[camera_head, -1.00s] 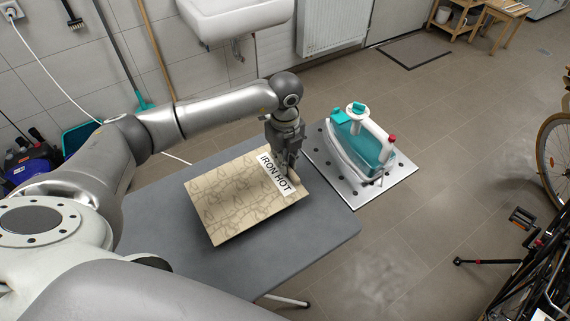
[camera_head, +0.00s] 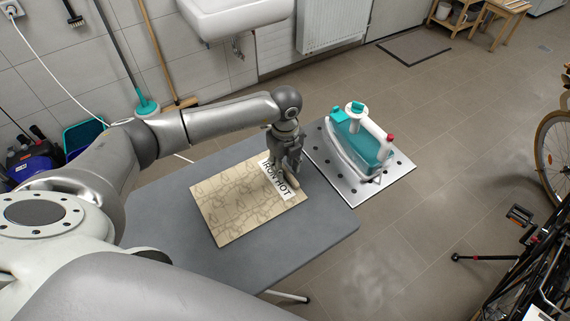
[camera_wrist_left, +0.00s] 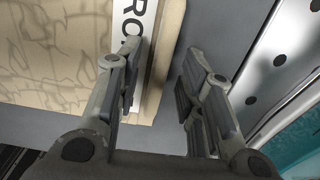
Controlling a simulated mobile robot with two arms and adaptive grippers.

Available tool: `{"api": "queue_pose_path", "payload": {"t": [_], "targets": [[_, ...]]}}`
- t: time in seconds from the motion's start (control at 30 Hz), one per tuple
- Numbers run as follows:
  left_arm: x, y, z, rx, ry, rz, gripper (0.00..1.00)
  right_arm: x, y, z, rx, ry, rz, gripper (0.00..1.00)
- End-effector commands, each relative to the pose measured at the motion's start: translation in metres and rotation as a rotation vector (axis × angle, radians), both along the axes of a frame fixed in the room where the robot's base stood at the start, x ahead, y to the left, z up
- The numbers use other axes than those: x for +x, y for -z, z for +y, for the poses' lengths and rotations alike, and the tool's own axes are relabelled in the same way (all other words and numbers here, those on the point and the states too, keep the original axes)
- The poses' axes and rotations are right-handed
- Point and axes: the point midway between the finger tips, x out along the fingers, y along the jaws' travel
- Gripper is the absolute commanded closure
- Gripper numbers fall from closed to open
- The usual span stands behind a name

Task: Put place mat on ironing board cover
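The place mat (camera_head: 240,205), tan with a brown line pattern and a white "IRON HOT" label, lies on the grey ironing board cover (camera_head: 170,228). Its right edge is near the board's right end. My left gripper (camera_head: 285,172) is just over the label side of the mat. In the left wrist view my left gripper (camera_wrist_left: 162,62) has its two fingers apart, with the mat's edge and grey cover showing between them. The mat (camera_wrist_left: 60,50) also fills the upper left there. I cannot tell whether a finger touches the mat. My right gripper is not in view.
A teal and white iron (camera_head: 362,140) stands on a perforated metal rest (camera_head: 395,182) just right of my left gripper. Bare grey cover lies left of and below the mat. A bicycle (camera_head: 545,225) stands at the far right, and a sink (camera_head: 235,18) hangs behind.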

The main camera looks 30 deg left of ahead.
Motion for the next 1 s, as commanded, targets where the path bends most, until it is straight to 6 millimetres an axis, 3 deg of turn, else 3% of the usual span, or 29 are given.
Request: {"api": "queue_pose_path", "payload": {"t": [0.17,0.5,0.7,1.0], "targets": [[0.001,-0.01,0.0,-0.001,0.0,-0.003,0.65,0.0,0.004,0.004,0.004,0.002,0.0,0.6],[0.002,-0.079,0.0,0.0,0.001,-0.007,0.65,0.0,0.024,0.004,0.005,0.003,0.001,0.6],[0.001,-0.11,0.0,0.001,0.0,-0.003,0.65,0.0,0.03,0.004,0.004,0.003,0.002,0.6],[0.0,-0.121,0.0,0.001,0.0,0.001,0.65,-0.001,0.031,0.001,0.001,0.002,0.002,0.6]]}}
